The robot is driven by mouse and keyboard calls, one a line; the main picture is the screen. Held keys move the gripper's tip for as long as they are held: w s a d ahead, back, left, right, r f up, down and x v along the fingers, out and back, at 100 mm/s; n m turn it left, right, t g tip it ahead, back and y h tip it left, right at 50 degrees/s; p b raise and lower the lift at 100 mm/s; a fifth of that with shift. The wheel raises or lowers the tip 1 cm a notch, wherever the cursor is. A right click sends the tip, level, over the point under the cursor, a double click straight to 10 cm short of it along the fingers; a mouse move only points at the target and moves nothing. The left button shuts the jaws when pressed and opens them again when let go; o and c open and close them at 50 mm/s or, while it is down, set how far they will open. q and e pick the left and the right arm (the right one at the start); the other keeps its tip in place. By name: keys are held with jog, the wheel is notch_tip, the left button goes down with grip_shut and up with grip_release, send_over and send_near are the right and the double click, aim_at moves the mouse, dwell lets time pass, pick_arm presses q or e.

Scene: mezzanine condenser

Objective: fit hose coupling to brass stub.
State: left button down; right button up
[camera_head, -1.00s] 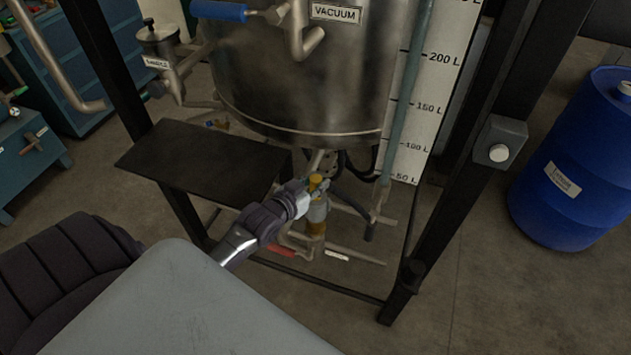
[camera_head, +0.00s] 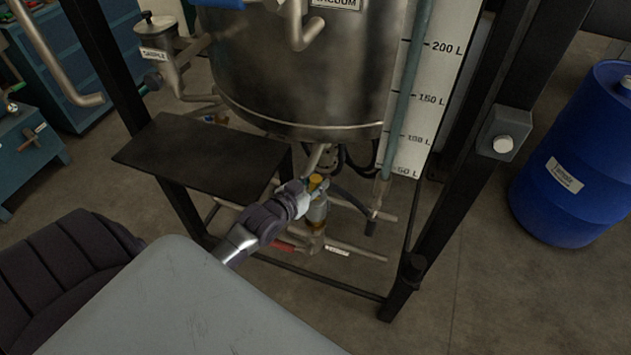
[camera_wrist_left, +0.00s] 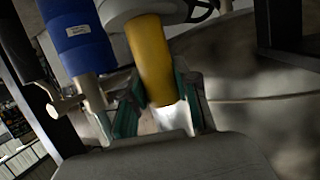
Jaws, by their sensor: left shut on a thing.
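My left gripper (camera_head: 306,193) is under the steel vessel, shut on a short yellow and silver cylinder that looks like the hose coupling (camera_wrist_left: 152,65). In the left wrist view the green-lined fingers (camera_wrist_left: 160,103) close on both sides of its yellow part, near a bright metal end. A pale round flange (camera_wrist_left: 128,10) sits at its other end. In the head view its yellow top (camera_head: 318,182) shows just past the fingers. The brass stub cannot be told apart from the fittings here, and whether coupling and stub touch is unclear. My right gripper is not in view.
The vessel (camera_head: 300,85) hangs above, inside a black frame (camera_head: 440,190). A dark shelf (camera_head: 190,158) is left of the gripper. Pipes and a red handle (camera_head: 288,246) lie below. A blue drum (camera_head: 575,150) stands at the right on open floor.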

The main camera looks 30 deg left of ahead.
pick_arm(q)
jog(key=shift+f+b, duration=0.9)
jog(key=shift+f, duration=0.5)
jog(key=c, duration=0.8)
grip_release()
jog(key=shift+o, duration=0.2)
jog(key=shift+f, duration=0.15)
jog(key=shift+s, duration=0.15)
jog(key=v, duration=1.2)
